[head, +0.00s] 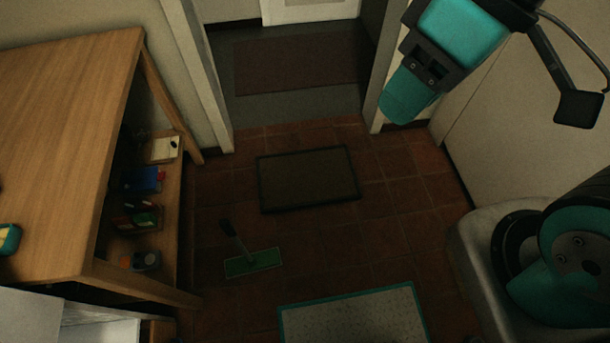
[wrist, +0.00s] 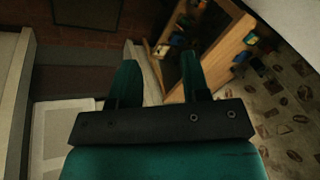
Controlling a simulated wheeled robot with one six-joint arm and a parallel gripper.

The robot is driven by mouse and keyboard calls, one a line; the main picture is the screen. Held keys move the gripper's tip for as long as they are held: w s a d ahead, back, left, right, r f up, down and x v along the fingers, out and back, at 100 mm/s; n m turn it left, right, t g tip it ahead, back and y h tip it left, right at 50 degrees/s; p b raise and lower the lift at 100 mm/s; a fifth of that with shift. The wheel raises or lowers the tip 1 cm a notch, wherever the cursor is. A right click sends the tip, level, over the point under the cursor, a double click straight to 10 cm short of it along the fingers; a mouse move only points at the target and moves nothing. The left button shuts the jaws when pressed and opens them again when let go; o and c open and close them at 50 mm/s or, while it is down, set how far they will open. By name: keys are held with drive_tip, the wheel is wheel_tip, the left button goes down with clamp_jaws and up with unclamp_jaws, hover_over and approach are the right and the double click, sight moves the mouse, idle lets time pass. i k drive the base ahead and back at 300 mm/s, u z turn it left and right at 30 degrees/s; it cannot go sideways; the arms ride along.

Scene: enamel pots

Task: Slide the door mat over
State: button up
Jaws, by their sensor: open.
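The dark brown door mat (head: 308,178) with a darker border lies flat on the red tiles, just inside the doorway, in the head view. It appears to show at the top of the wrist view (wrist: 88,10), cut by the frame edge. My gripper (head: 404,96) is raised at the upper right of the head view, apart from the mat. In the wrist view its two teal fingers (wrist: 157,75) are spread with nothing between them.
A pale teal-bordered mat (head: 350,316) is at the bottom. A wooden table (head: 60,150) with a loaded shelf stands left. Another dark rug (head: 295,60) lies beyond the doorway. Bare tiles surround the door mat.

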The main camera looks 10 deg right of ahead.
sight(311, 177)
drive_tip(key=z, duration=0.05)
drive_tip(key=k, duration=0.5)
drive_tip(key=u, duration=0.65)
drive_tip(key=i, duration=1.05)
drive_tip(key=z, duration=0.05)
